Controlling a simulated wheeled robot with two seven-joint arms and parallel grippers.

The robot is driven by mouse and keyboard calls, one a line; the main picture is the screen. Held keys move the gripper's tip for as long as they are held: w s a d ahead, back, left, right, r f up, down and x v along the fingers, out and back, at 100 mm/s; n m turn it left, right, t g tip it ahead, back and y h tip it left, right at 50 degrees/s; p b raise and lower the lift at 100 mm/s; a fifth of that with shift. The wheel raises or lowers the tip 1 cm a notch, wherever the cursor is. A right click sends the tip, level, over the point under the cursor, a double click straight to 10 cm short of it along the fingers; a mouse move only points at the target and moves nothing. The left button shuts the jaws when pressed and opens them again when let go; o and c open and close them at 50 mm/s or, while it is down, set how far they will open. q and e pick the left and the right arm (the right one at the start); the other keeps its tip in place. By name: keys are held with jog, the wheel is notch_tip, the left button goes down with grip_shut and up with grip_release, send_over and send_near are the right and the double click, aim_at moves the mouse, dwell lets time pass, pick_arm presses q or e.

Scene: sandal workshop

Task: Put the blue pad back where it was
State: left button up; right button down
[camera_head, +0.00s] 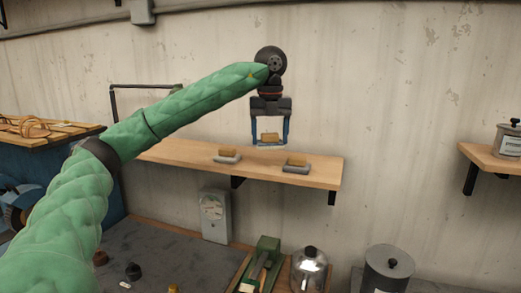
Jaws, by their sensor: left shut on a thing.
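My left gripper (270,139) hangs straight down over the wooden wall shelf (185,150). It is shut on a small pad (269,138) with a tan block on top and a pale, perhaps bluish base. The pad is level between the blue fingers, near the shelf's back edge; I cannot tell whether it touches the shelf. Two similar tan-topped pads sit on the shelf: one with a pale base (227,154) at left, one with a grey base (296,162) at right. My right gripper is out of view.
Below the shelf are a grey gauge box (214,215), a green tool (262,262), a shiny round pot (308,270) and a dark canister (387,268). Another shelf (492,160) with a tin is at right. The wall is close behind the shelf.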

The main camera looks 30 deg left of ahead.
aim_at(260, 140)
pick_arm(q)
jog(key=a, duration=0.1)
jog(key=a+f, duration=0.2)
jog(key=shift+w+a, duration=0.15)
jog(key=shift+w, duration=0.1)
jog(key=shift+a+f, duration=0.1)
jog(key=shift+f, duration=0.1)
jog(key=shift+s+f+p, duration=0.1)
jog(key=shift+f+p, duration=0.25)
jog(key=shift+f, duration=0.6)
jog(key=shift+f+p, duration=0.35)
jog(key=shift+p, duration=0.1)
jog(key=shift+f, duration=0.55)
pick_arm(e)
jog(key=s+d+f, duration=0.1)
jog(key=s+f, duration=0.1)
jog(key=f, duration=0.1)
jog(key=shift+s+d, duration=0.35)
pick_arm(q)
jog(key=shift+f, duration=0.1)
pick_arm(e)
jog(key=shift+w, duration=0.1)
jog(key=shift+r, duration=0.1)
